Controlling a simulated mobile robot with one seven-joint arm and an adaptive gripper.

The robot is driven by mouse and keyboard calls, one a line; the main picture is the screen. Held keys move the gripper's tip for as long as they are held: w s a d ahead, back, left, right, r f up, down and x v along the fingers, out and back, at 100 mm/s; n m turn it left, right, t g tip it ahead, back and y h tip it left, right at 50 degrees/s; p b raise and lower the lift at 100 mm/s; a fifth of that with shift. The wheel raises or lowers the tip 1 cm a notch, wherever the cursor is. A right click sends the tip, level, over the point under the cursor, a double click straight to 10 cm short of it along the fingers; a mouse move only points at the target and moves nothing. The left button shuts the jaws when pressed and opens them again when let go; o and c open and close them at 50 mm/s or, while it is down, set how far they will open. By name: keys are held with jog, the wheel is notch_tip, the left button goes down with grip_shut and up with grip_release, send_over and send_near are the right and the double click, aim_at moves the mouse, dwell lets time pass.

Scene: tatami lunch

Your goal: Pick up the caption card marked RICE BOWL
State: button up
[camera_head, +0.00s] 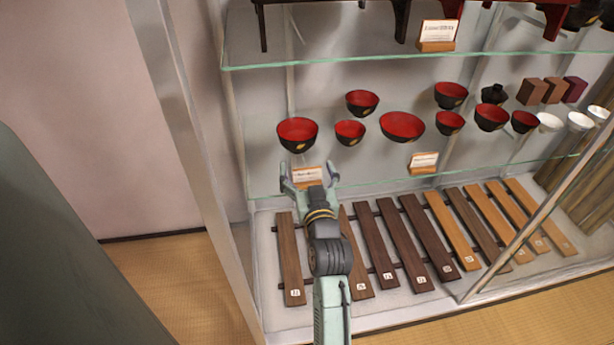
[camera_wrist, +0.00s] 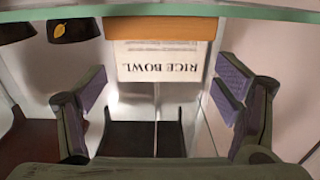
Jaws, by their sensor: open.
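The caption card marked RICE BOWL (camera_wrist: 165,68) is white and shows upside down in the wrist view. It sits in a light wooden block stand (camera_wrist: 160,27) by the glass shelf edge. In the head view the card (camera_head: 306,174) is at the left end of the middle glass shelf, below the red-and-black bowls. My gripper (camera_head: 310,170) is open in front of it. In the wrist view the fingers of my gripper (camera_wrist: 162,82) are spread to both sides of the card, with no contact visible.
Red-and-black bowls (camera_head: 298,135) stand behind and above the card. A second caption card (camera_head: 424,160) is farther right on that shelf. The glass shelf edge (camera_head: 390,183) runs by my gripper. Wooden slats (camera_head: 290,258) lie below. The cabinet's metal post (camera_head: 190,150) is at left.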

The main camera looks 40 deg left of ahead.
jog(key=shift+w+a, duration=0.25)
jog(key=shift+c, duration=0.3)
jog(key=c, duration=1.1)
